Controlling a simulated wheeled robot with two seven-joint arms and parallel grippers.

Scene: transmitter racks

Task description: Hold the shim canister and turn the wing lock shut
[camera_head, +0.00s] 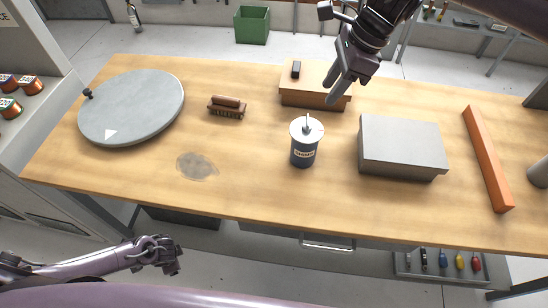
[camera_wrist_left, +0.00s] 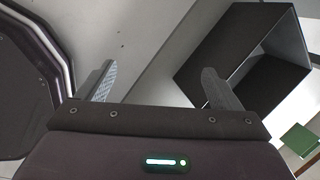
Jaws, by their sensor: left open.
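The shim canister (camera_head: 303,152) is a dark blue cylinder with a pale label and a light grey lid. It stands upright on the wooden workbench (camera_head: 255,190). The wing lock (camera_head: 308,122) is a small grey piece standing up on the lid; its exact setting is too small to tell. My right gripper (camera_head: 331,92) hangs above and behind the canister, pointing down, fingers apart and empty, touching nothing on the bench. My left gripper (camera_head: 172,256) is in front of the bench at lower left, well away from the canister. In the left wrist view its fingers (camera_wrist_left: 162,87) are apart and empty.
A grey box (camera_head: 400,147) stands right of the canister, and a cardboard-coloured box (camera_head: 310,95) behind it. Clear bench lies left of the canister, with a stain (camera_head: 197,166).

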